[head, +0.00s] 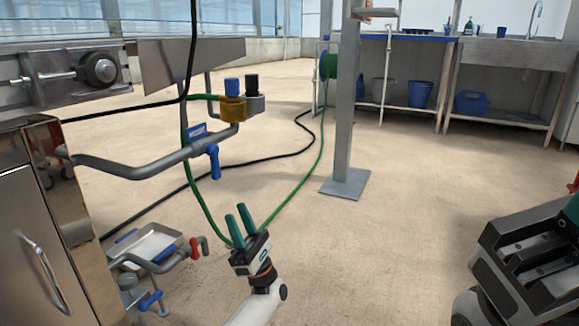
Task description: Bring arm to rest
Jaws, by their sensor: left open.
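My left gripper (240,225) shows at the lower middle of the head view, with its green fingers pointing up and slightly apart. It is open and nothing shows between the fingers. It is over the floor in front of the seeder's pipes, and it overlaps the green hose in the picture. I cannot tell whether it touches the hose. My right gripper is not in view.
The seeder's steel cabinet (40,245) and grey pipe (130,172) with a blue valve handle (214,162) stand at left. A metal post (345,110) rises beyond. A green hose (310,185) crosses the floor. A sink bench (500,55) is at back right.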

